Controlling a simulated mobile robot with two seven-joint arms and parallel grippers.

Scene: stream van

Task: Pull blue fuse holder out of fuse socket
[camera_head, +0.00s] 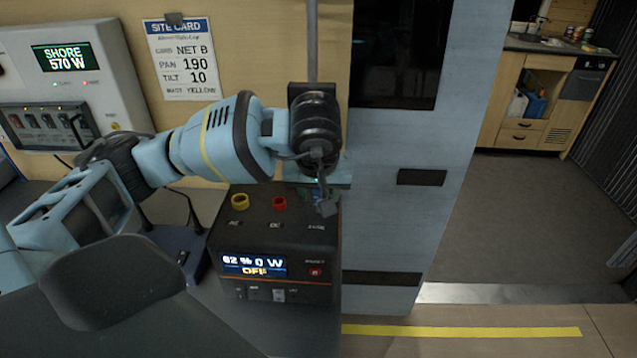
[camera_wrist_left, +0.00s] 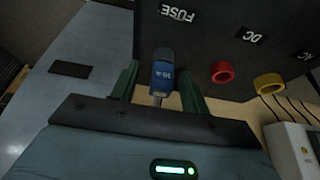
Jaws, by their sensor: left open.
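The blue fuse holder (camera_wrist_left: 163,73) shows in the left wrist view, sticking out from the black power box (camera_wrist_left: 205,70) by the upside-down FUSE label (camera_wrist_left: 179,14). The socket's mouth is not clearly visible. My left gripper (camera_wrist_left: 159,86) is open, with one green finger on each side of the holder; I cannot tell whether either touches it. In the head view my left gripper (camera_head: 318,194) hangs over the back right of the power box (camera_head: 262,212) and hides the fuse holder. My right gripper is not in view.
A yellow ring (camera_head: 240,202) and a red ring (camera_head: 279,203) sit on the box left of the gripper. A pale cabinet (camera_head: 400,130) stands close on the right. The shore power unit (camera_head: 75,75) is on the wall at left. Open floor (camera_head: 525,220) lies farther right.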

